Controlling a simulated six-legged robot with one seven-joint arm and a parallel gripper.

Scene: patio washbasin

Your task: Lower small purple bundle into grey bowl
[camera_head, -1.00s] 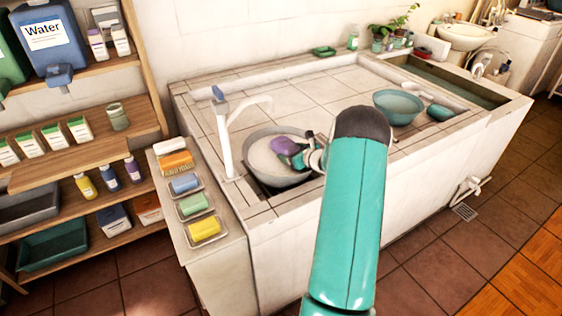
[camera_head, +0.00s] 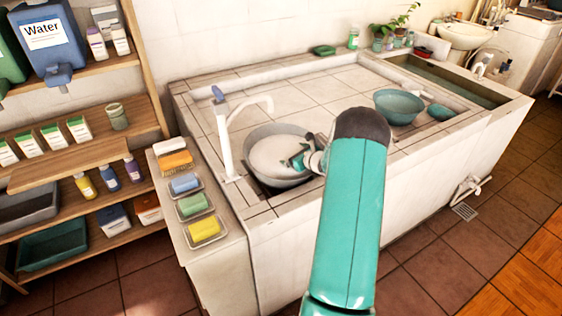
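The grey bowl (camera_head: 252,142) sits in the near left corner of the tiled washbasin, below the white tap. White, foam-like contents fill much of it. My gripper (camera_head: 292,161) is low over the right part of the bowl, its fingertips at the white surface. The small purple bundle is not visible now; whether it lies under the white surface or behind the fingers cannot be seen. The fingers are too small and partly covered to tell whether they are open or shut.
The white tap (camera_head: 229,130) stands just left of the bowl. Soap dishes (camera_head: 194,204) line the ledge at left. A teal bowl (camera_head: 398,107) stands on the tiles at right. The tiled middle (camera_head: 322,92) is clear. Shelves (camera_head: 85,155) stand at far left.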

